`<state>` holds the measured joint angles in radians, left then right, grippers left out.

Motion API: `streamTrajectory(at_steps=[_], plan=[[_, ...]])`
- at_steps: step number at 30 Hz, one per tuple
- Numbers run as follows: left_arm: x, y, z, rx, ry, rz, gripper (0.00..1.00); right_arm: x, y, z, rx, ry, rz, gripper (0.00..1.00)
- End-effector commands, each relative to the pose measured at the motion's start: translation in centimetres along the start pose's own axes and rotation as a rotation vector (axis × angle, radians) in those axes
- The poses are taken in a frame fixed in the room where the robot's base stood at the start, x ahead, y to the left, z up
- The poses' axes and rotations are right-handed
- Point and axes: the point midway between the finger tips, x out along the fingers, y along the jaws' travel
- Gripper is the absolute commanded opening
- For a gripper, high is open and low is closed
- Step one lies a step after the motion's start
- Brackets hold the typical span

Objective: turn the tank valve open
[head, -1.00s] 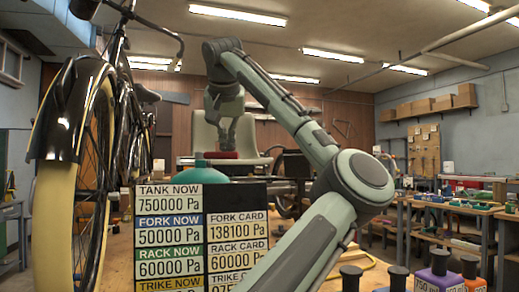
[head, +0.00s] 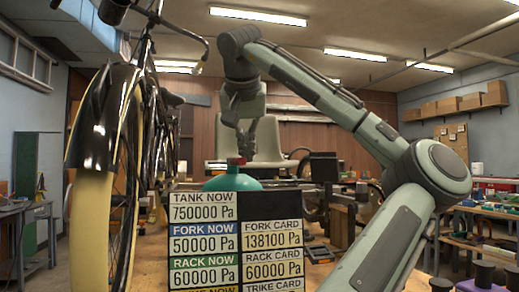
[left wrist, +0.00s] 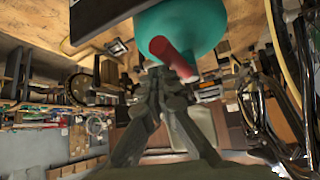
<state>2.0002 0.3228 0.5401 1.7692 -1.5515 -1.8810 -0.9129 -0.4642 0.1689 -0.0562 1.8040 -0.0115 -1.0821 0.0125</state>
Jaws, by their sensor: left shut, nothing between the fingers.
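The teal tank (head: 232,181) stands behind the pressure board, with a small red valve handle (head: 236,160) on top. In the head view the handle looks narrow, nearly end-on. In the left wrist view the red handle (left wrist: 172,57) is a bar lying across the teal tank (left wrist: 205,28). My left gripper (head: 243,151) points down just above the handle. In the left wrist view its shut fingers (left wrist: 168,80) are close to the handle's near end, with nothing between them. I cannot tell whether they touch it. My right gripper is out of view.
The pressure board (head: 237,240) stands in front of the tank, showing TANK NOW 750000 Pa and FORK NOW 50000 Pa. A grey seat (head: 255,140) is behind. Dark knobs (head: 484,272) stand at lower right.

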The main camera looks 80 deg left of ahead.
Motion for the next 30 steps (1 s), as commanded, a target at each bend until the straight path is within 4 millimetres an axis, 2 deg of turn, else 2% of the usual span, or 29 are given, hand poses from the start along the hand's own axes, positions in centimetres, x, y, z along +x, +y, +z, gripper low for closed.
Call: streamTrajectory(at_steps=[7,30], plan=[[-0.4,-1.0,0.4,0.098,-0.001,0.095,0.00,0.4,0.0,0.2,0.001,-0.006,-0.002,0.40],[-0.4,-2.0,0.9,0.087,-0.005,0.088,0.00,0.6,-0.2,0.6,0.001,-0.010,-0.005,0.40]])
